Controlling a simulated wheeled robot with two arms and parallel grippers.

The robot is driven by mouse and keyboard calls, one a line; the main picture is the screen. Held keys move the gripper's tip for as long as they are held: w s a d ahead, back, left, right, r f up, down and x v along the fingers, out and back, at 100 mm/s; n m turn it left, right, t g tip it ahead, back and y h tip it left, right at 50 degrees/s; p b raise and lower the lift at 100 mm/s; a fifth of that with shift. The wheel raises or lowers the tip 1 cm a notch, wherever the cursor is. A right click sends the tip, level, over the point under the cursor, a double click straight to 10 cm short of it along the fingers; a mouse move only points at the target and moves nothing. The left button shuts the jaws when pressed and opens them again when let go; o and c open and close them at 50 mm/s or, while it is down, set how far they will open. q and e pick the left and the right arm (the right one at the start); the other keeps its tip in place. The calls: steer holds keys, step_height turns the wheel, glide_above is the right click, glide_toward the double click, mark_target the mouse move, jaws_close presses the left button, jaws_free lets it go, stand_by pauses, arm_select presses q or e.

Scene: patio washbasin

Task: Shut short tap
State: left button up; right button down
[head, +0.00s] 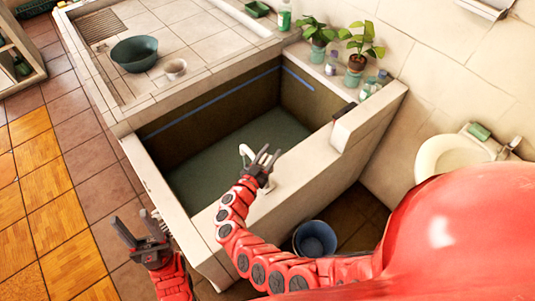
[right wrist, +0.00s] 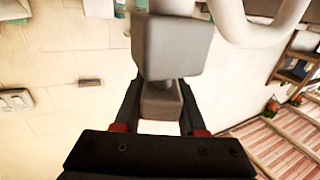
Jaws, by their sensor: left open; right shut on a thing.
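The short tap shows in the head view as a white curved spout (head: 245,151) at the near rim of the basin. In the right wrist view its grey block-like handle (right wrist: 172,48) fills the upper middle, with the white pipe (right wrist: 262,25) beside it. My right gripper (head: 265,160) is at the tap, and its fingers are shut on the narrow lower part of the handle. The fingers partly hide the handle in the head view. My left gripper (head: 139,230) is open and empty, outside the basin wall at lower left.
The deep basin (head: 152,188) has greenish water at its bottom. A blue bucket (head: 315,238) stands on the floor near my right arm. A green bowl (head: 134,54) and a small cup (head: 175,68) sit on the ledge. Potted plants (head: 355,70) and bottles line the back right.

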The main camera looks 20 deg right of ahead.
steer(key=m+g+h+b, duration=0.1)
steer(key=g+b, duration=0.1)
steer(key=m+g+h+b, duration=0.1)
steer(key=b, duration=0.2)
steer(key=m+g+h+b, duration=0.1)
steer(key=m+g+b, duration=0.1)
steer(key=b, duration=0.1)
steer(key=shift+s+d+f+g, duration=0.25)
steer(key=shift+s+f+g, duration=0.05)
steer(key=shift+s, duration=0.1)
steer(key=shift+s+r+m+g+h+b, duration=0.1)
steer(key=shift+r+m+g+h+b, duration=0.15)
steer(key=shift+b, duration=0.2)
steer(key=shift+f, duration=0.1)
steer(key=shift+c, duration=2.4)
jaws_free()
steer(key=shift+d, duration=0.1)
